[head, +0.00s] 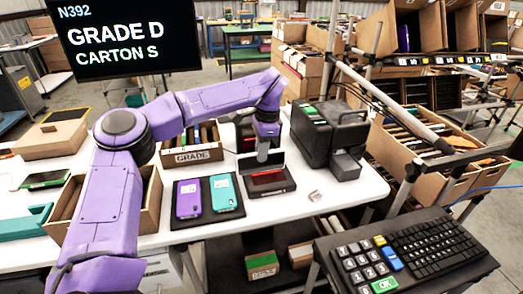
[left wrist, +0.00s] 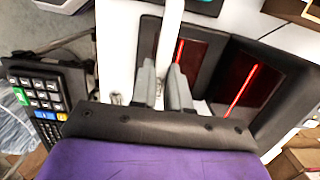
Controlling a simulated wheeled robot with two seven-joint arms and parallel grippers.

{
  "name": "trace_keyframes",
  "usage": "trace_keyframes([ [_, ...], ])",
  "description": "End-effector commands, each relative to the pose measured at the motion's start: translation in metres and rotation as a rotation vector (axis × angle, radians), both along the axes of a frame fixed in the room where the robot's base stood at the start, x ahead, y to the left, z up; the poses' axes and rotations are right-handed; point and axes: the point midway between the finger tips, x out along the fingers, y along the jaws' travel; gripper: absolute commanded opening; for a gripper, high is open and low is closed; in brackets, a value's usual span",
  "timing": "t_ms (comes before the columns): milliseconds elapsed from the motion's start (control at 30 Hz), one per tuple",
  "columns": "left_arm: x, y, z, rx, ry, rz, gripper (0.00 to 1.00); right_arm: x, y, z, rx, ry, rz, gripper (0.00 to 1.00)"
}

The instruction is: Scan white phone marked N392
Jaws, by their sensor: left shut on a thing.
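My left gripper (head: 264,155) is over the black scanner (head: 272,190) on the white table. In the left wrist view, the left gripper (left wrist: 166,85) is shut on the white phone (left wrist: 171,28), which is seen nearly edge-on. The phone stands out from the fingertips in front of the scanner (left wrist: 205,62), whose two dark windows show red light lines. The phone's marking is not readable, and I cannot tell whether it touches the scanner. A screen (head: 125,38) reads N392, GRADE D, CARTON S. My right gripper is not in view.
A purple phone (head: 188,199) and a teal phone (head: 224,193) lie on black pads left of the scanner. A GRADE box (head: 193,156) stands behind them. A black machine (head: 328,135) stands right of the scanner. A keypad with keyboard (head: 405,250) is at front right.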

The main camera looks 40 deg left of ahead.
Motion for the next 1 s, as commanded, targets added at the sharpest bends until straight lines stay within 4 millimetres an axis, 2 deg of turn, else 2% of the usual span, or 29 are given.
trace_keyframes([
  [167, 0.000, 0.000, 0.009, 0.001, -0.002, 0.000, 0.00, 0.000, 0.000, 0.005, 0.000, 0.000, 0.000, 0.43],
  [533, 0.000, 0.000, 0.051, 0.000, -0.001, 0.000, 0.00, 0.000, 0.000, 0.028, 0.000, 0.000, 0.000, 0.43],
  [1000, 0.000, 0.000, 0.050, -0.001, -0.001, 0.000, 0.00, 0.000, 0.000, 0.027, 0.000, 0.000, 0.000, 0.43],
])
